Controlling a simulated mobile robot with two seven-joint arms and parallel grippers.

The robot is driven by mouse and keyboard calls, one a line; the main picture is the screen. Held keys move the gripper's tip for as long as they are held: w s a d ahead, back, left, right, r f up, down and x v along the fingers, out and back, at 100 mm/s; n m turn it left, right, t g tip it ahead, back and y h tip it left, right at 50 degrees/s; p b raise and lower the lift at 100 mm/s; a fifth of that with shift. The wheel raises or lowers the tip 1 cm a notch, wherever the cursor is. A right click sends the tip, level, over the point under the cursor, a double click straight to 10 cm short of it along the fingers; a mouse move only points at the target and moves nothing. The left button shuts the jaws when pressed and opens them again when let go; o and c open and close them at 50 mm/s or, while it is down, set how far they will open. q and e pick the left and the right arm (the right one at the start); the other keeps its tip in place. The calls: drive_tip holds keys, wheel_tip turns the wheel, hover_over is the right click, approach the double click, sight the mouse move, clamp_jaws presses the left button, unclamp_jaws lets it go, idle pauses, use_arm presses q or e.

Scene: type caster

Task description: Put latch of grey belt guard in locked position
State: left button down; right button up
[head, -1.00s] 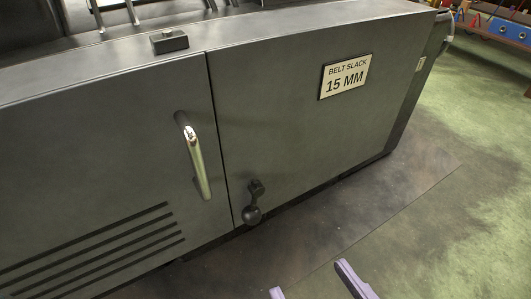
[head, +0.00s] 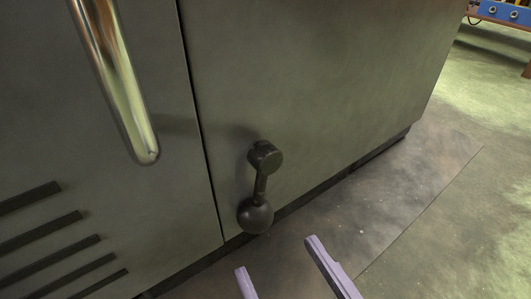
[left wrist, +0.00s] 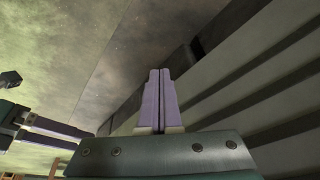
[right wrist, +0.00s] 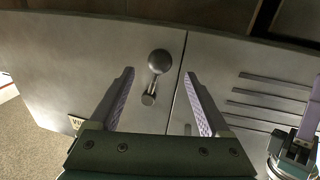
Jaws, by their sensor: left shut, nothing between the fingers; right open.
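The latch (head: 261,178) is a dark lever on the grey belt guard (head: 310,80), just right of the panel seam. Its pivot is at the top and its ball knob hangs almost straight down, near the guard's bottom edge. My right gripper (head: 276,254) is open and empty, below and in front of the knob. In the right wrist view, the latch (right wrist: 154,78) appears between the spread fingers (right wrist: 158,73), apart from both. My left gripper (left wrist: 160,73) is shut and empty, near the slotted part of the panel.
Left of the seam is a panel with a shiny vertical handle (head: 122,85) and dark vent slots (head: 75,235). Floor (head: 400,210) is open in front and to the right. A blue item (head: 500,12) is at the far upper right.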

sight(263, 230)
drive_tip(key=b+x, duration=0.1)
drive_tip(key=x, duration=0.4)
drive_tip(key=shift+w+a+b, duration=0.1)
drive_tip(key=shift+w+b, duration=0.1)
drive_tip(key=shift+b, duration=0.1)
drive_tip(key=shift+c, duration=0.4)
clamp_jaws()
